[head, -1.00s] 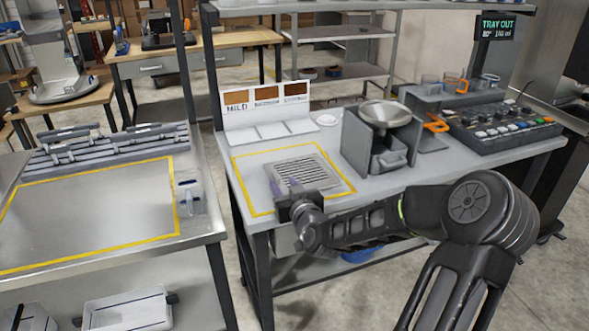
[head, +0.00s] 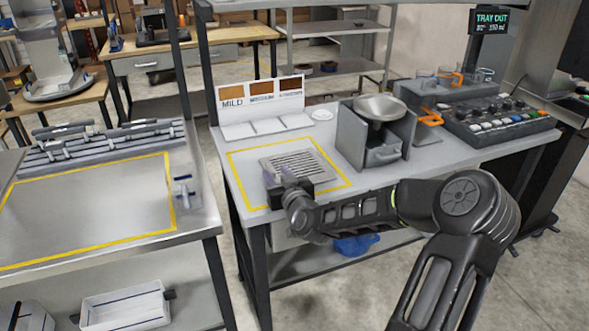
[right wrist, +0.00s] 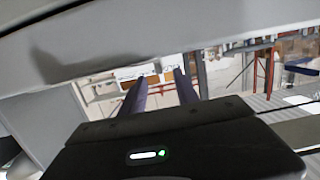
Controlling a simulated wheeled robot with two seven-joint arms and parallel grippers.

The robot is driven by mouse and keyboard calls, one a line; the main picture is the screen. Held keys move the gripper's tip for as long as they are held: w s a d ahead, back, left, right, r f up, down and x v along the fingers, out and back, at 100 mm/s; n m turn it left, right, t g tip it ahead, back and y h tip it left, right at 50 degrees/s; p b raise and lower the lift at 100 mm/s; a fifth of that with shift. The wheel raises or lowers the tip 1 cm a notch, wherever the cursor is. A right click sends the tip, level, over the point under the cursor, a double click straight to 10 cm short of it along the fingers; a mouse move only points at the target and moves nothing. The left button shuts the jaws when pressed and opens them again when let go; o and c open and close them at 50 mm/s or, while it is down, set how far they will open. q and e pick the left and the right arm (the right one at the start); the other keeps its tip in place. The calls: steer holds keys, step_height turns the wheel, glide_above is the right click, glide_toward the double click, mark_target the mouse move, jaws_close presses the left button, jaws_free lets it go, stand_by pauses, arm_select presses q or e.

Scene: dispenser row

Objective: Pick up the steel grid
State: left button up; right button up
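The steel grid (head: 304,162) is a flat, slatted metal plate. It lies inside the yellow-outlined area on the grey bench in the head view. My right gripper (head: 278,174) is at its near left edge, fingers pointing away from me over that side. I cannot tell whether the fingers touch the grid. In the right wrist view the two dark fingers of the right gripper (right wrist: 158,82) stand apart with a clear gap and nothing evident between them. The gripper body hides the grid's near left corner. My left gripper is not in view.
A grey box with a steel funnel (head: 380,108) stands to the right of the grid. A MILD-labelled card rack (head: 262,98) stands behind. A button console (head: 500,122) is at the far right. A separate steel table (head: 90,210) is on the left, across a gap.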

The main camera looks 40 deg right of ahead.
mark_target(271, 168)
steer(key=shift+p+x, duration=0.3)
steer(key=shift+x, duration=2.05)
steer(key=shift+f, duration=0.15)
steer(key=shift+c, duration=0.6)
jaws_close()
